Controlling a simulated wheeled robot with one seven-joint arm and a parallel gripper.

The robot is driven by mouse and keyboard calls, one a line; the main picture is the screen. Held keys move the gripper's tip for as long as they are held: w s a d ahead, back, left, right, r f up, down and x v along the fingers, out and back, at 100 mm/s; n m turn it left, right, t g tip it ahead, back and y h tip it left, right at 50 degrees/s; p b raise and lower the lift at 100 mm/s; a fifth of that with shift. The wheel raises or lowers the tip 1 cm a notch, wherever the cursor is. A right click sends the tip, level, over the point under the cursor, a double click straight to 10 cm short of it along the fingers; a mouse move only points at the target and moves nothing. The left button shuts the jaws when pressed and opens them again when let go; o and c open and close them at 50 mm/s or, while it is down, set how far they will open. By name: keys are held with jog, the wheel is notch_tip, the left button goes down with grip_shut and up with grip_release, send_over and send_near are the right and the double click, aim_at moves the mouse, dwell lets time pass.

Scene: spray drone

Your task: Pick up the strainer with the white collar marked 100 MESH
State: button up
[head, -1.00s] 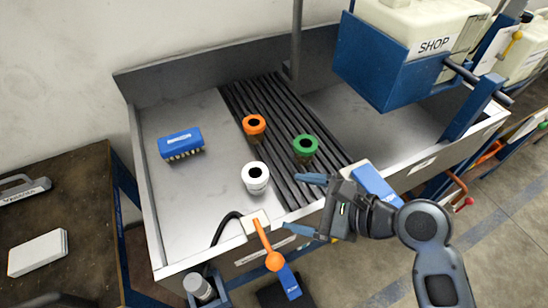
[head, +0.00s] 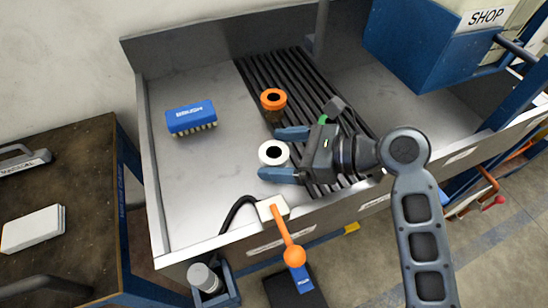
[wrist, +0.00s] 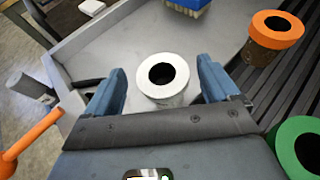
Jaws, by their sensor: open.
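The strainer with the white collar (head: 273,153) stands upright on the tray at the left edge of the black ribbed strip. Its marking is not readable here. It also shows in the wrist view (wrist: 162,76). My gripper (head: 281,153) is open, with one blue finger on the far side of the white collar and one on the near side. In the wrist view my gripper (wrist: 163,88) has its fingers to the left and right of the collar, with a gap on each side. Nothing is held.
The orange-collared strainer (head: 273,100) stands just beyond the far finger. The green-collared strainer (wrist: 298,146) is close to my gripper's right in the wrist view. A blue brush (head: 191,117) lies to the left. An orange-handled valve (head: 287,235) is at the tray's front edge.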

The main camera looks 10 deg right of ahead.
aim_at(277, 153)
jog(key=shift+x, duration=1.7)
jog(key=shift+w, duration=0.1)
jog(key=c, duration=1.1)
